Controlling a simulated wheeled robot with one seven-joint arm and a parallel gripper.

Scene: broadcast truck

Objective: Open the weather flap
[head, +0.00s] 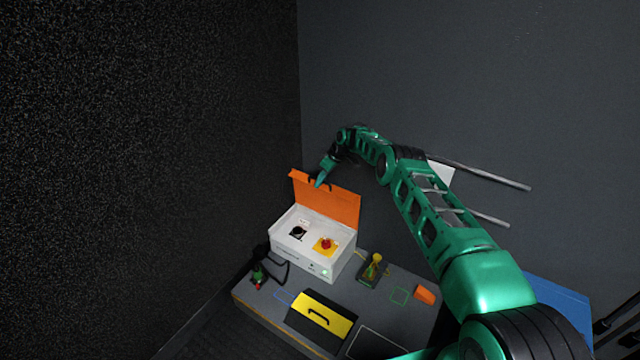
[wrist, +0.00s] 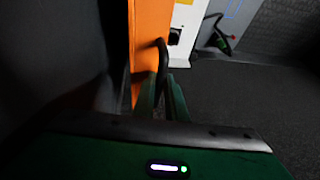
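The weather flap (head: 330,202) is an orange panel hinged along the back of a white box (head: 338,262). It stands raised, roughly upright, and the box top is uncovered, showing a red knob on a yellow plate (head: 326,244) and a dark round fitting (head: 298,232). My gripper (head: 319,182) is at the flap's upper left edge. In the wrist view the orange flap (wrist: 150,25) runs down beside a black loop handle (wrist: 161,58). The green fingers (wrist: 163,100) close around the handle's lower part; their exact contact is dark.
The box stands on a grey bench. A black and yellow case (head: 322,314) lies in front, a small yellow-topped device (head: 374,268) and an orange block (head: 425,293) to the right. A black cabled item (head: 258,275) sits left. Walls stand close behind and left.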

